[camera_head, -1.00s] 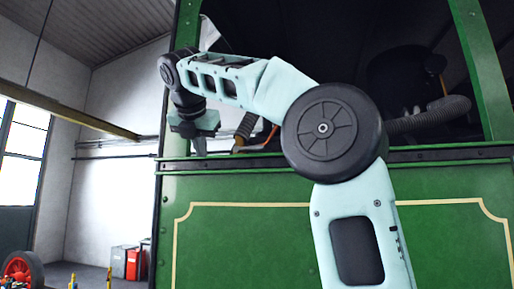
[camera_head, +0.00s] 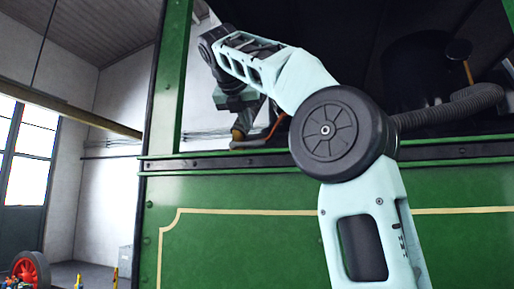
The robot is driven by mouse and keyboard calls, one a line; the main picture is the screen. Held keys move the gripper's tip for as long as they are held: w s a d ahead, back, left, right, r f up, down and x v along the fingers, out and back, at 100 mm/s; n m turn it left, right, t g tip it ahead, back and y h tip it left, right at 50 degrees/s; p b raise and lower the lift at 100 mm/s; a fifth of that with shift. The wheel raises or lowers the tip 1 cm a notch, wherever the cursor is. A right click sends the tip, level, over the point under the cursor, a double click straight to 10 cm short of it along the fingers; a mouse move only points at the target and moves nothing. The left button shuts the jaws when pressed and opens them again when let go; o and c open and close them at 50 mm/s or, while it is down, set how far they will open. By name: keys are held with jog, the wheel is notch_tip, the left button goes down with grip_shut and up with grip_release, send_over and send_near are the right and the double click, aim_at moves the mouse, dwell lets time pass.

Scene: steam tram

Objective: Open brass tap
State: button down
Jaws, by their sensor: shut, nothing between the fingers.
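My gripper (camera_head: 242,110) hangs at the end of my raised arm, inside the left part of the green tram's window opening. It points down, and its fingers are small and partly hard to make out. They look shut and empty. Just below the fingers is a small brass-coloured piece (camera_head: 238,133), partly hidden by the gripper. I cannot tell if it is the brass tap or whether the fingers touch it. An orange pipe (camera_head: 275,127) curves beside it on the right. No tap handle shows clearly.
The green tram side panel (camera_head: 230,250) with its dark sill (camera_head: 190,163) stands in front of me. A green post (camera_head: 172,80) bounds the opening on the left. A grey ribbed hose (camera_head: 450,112) lies to the right. A red wheel (camera_head: 31,269) stands at lower left.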

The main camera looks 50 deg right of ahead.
aim_at(256, 144)
jog(key=shift+d+f, duration=0.1)
jog(key=shift+d, duration=0.05)
jog(key=x, duration=0.9)
jog(key=shift+w+d+f+p, duration=0.2)
jog(key=shift+d+p, duration=0.05)
jog(key=shift+p, duration=0.15)
jog(key=shift+s+r, duration=0.15)
jog(key=shift+r, duration=0.05)
jog(key=shift+r, duration=0.1)
